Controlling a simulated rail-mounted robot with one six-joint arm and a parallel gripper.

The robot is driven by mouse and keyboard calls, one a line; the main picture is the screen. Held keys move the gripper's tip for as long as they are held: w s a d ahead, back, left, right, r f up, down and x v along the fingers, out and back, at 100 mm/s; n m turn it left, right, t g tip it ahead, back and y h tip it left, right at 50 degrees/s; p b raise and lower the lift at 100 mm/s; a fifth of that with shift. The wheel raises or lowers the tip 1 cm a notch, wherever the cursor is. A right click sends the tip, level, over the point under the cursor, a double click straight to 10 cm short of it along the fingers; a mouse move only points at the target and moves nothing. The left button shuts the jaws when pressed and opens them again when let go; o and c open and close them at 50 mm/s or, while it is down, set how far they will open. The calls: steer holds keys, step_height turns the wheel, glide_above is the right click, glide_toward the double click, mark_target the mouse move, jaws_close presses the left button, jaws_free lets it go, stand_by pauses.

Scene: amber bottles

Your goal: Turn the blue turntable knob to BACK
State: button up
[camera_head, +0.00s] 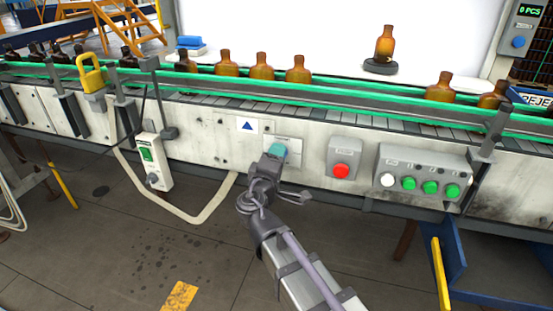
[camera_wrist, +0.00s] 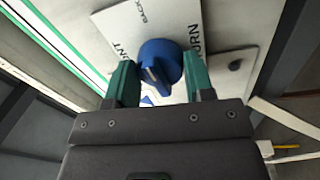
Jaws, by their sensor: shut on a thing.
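The blue turntable knob (camera_wrist: 158,62) sits on a white label plate (camera_wrist: 225,18) in the wrist view. The plate reads BACK at its upper left, letters ending in NT at the left, and letters ending in URN at the right. A pale mark shows on the near face of the knob, low and left of its middle. My gripper (camera_wrist: 155,80) has its two green fingers on either side of the knob, shut on it. In the head view my gripper (camera_head: 275,150) is at the conveyor's front panel, and it hides the knob.
A red button box (camera_head: 341,171) and a box with a white and several green buttons (camera_head: 418,184) are right of my gripper. Amber bottles (camera_head: 262,66) stand on the conveyor above. One bottle (camera_head: 385,42) stands on a dark round turntable (camera_head: 380,67). A hose (camera_head: 190,216) hangs at left.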

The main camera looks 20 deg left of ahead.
steer(key=shift+m, duration=0.4)
steer(key=o, duration=0.9)
steer(key=s, duration=0.7)
steer(key=s+f+b, duration=0.1)
steer(key=s, duration=0.2)
steer(key=shift+s, duration=0.4)
